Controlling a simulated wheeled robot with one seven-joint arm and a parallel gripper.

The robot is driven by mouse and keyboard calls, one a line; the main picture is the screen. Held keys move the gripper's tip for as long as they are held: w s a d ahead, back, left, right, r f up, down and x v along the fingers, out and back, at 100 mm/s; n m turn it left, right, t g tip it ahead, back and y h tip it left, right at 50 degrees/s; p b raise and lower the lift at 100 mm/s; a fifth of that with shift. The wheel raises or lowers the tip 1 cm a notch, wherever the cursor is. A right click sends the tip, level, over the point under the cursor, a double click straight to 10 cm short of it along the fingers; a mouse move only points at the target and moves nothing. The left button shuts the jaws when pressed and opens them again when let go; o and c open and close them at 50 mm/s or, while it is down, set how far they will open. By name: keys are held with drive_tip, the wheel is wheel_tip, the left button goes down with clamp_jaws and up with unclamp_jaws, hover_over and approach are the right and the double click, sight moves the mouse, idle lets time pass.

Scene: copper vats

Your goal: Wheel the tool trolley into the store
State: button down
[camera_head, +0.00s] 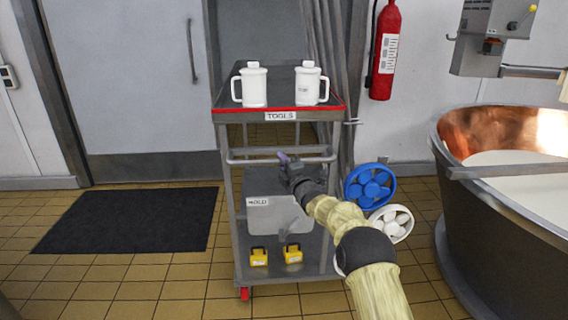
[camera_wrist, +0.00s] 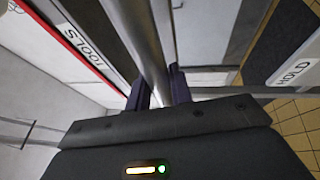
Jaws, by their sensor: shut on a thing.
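The tool trolley (camera_head: 236,184) stands in the middle of the head view, a grey frame with a red-edged top tray labelled "TOOLS". Its horizontal push bar (camera_head: 240,157) runs across the side facing me. My gripper (camera_head: 288,160) is shut on this bar near its middle. In the wrist view the fingers (camera_wrist: 158,90) close around the bar (camera_wrist: 142,45), and the "TOOLS" label shows at the left. A grey door (camera_head: 130,70) with a vertical handle stands behind the trolley to the left. I cannot tell whether it leads to the store.
Two white jugs (camera_head: 254,86) stand on the top tray. A grey box marked "HOLD" (camera_head: 272,205) and two yellow items (camera_head: 259,257) sit below. A copper vat (camera_head: 480,215) stands right, near blue and white wheels (camera_head: 370,187). A dark mat (camera_head: 130,220) lies on open floor left.

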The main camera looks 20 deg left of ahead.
drive_tip(key=c, duration=1.3)
unclamp_jaws()
drive_tip(key=shift+f, duration=0.1)
drive_tip(key=shift+o, duration=0.2)
drive_tip(key=shift+d, duration=0.1)
drive_tip(key=shift+w+d, duration=0.1)
drive_tip(key=v, duration=1.7)
drive_tip(key=shift+p, duration=0.3)
drive_tip(key=shift+d, duration=0.1)
